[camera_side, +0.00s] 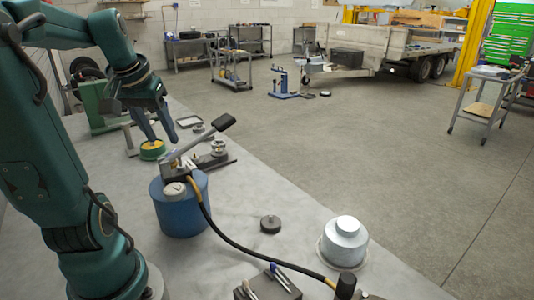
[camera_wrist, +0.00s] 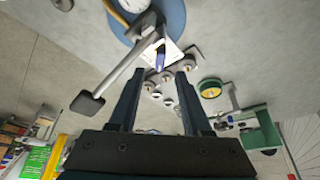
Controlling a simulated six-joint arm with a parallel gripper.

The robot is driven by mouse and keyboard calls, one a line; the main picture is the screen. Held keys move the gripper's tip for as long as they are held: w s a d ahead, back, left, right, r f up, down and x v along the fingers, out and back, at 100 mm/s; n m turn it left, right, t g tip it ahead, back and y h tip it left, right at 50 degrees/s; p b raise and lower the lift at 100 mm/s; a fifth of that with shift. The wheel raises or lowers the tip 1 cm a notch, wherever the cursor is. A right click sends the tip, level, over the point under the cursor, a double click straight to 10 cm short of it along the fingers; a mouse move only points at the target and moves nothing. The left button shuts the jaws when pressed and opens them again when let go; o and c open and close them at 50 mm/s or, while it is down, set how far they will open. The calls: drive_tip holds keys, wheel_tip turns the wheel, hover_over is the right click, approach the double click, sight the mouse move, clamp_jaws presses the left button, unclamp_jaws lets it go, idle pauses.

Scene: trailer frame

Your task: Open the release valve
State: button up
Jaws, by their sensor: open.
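The pump has a round blue body (camera_side: 181,210) and stands on the grey bench. Its grey lever (camera_side: 198,143) slants up to a black grip (camera_side: 225,122). In the wrist view the lever (camera_wrist: 125,72) runs down to the left of the fingers. A small blue knob (camera_wrist: 160,58) sits on the pale pump head, ahead of and between the fingertips; it looks like the release valve. My gripper (camera_side: 162,139) hangs above the bench behind the pump head, fingers pointing down. In the wrist view my gripper (camera_wrist: 158,77) is open and empty, apart from the knob.
Metal fittings (camera_side: 218,147) stand behind the pump. A yellow-green disc (camera_side: 152,150) and a green machine (camera_wrist: 258,140) are nearby. A black hose (camera_side: 230,239) curves to the front right, near a silver cylinder (camera_side: 345,242). A black puck (camera_side: 270,224) lies between.

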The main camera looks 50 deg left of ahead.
sight(171, 153)
drive_tip(key=g+h, duration=0.1)
drive_tip(key=a+r+g+h, duration=0.1)
drive_tip(key=shift+w+a+r+h, duration=0.1)
drive_tip(key=shift+w+r+h, duration=0.2)
drive_tip(key=shift+w+a+f+g, duration=0.35)
drive_tip(key=shift+w+a+g, duration=0.1)
drive_tip(key=shift+w+g, duration=0.05)
drive_tip(key=shift+w+f+h, duration=0.25)
drive_tip(key=shift+f+h, duration=0.05)
drive_tip(key=shift+f, duration=2.6)
drive_tip(key=shift+c, duration=0.3)
